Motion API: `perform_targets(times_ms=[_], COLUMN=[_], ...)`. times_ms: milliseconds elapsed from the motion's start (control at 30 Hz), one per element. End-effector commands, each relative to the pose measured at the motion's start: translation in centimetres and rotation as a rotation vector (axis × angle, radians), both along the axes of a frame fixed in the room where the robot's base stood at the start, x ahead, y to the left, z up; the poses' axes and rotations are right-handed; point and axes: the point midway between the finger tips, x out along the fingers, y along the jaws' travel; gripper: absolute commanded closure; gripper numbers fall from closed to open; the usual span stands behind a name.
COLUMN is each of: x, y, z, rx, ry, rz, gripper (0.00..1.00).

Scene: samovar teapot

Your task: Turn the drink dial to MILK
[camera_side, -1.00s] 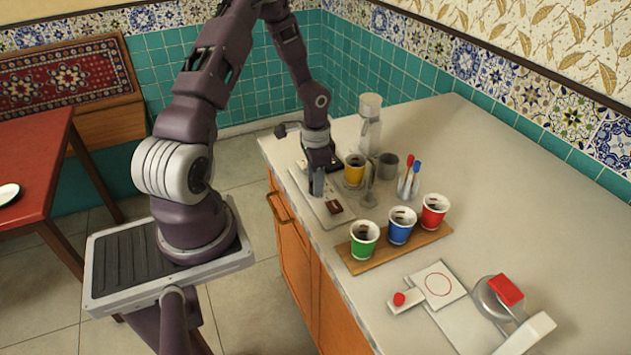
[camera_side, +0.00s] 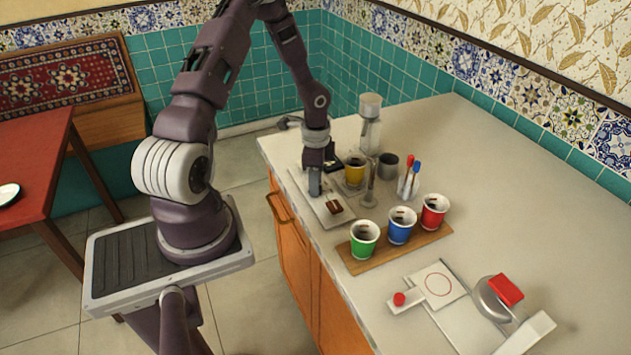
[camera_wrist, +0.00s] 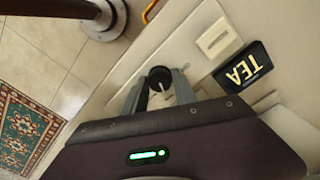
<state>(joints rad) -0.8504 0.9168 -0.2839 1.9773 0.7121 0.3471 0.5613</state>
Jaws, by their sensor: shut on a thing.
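The drink dial (camera_wrist: 160,75) is a round black knob with a white pointer mark in the wrist view. My gripper (camera_wrist: 158,90) is shut on it, with one finger on each side. In the side view my gripper (camera_side: 315,190) points straight down at the pale panel (camera_side: 322,212) at the counter's left end and hides the dial. A black display (camera_wrist: 243,67) beside the dial reads TEA; its letters are upside down in the wrist view.
Green (camera_side: 364,240), blue (camera_side: 402,226) and red (camera_side: 434,211) cups stand on a wooden board (camera_side: 388,254). A brown piece (camera_side: 334,208) sits on the panel. The counter's right back is clear.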

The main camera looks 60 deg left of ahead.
Motion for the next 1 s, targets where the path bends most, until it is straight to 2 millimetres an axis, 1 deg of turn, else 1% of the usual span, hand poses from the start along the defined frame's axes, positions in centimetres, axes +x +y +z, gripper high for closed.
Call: perform_targets(times_ms=[267,300,367,400,633,700,767,900,1000], x=[0.0,0.0,0.0,0.0,0.0,0.0,0.1,0.1,0.0], y=[0.1,0.1,0.1,0.0,0.0,0.1,0.1,0.1,0.1], z=[0.0,0.0,0.0,0.0,0.0,0.3,1.2,4.2,6.0], rx=[0.002,0.002,0.001,0.001,0.001,0.001,0.002,0.003,0.003], ry=[-0.001,-0.001,-0.001,-0.001,-0.001,-0.001,-0.004,-0.004,-0.003], rz=[0.001,0.001,0.001,0.001,0.001,0.002,0.003,0.003,0.003], gripper=[1.0,0.59,0.47,0.45,0.45,0.45,0.45,0.45,0.45])
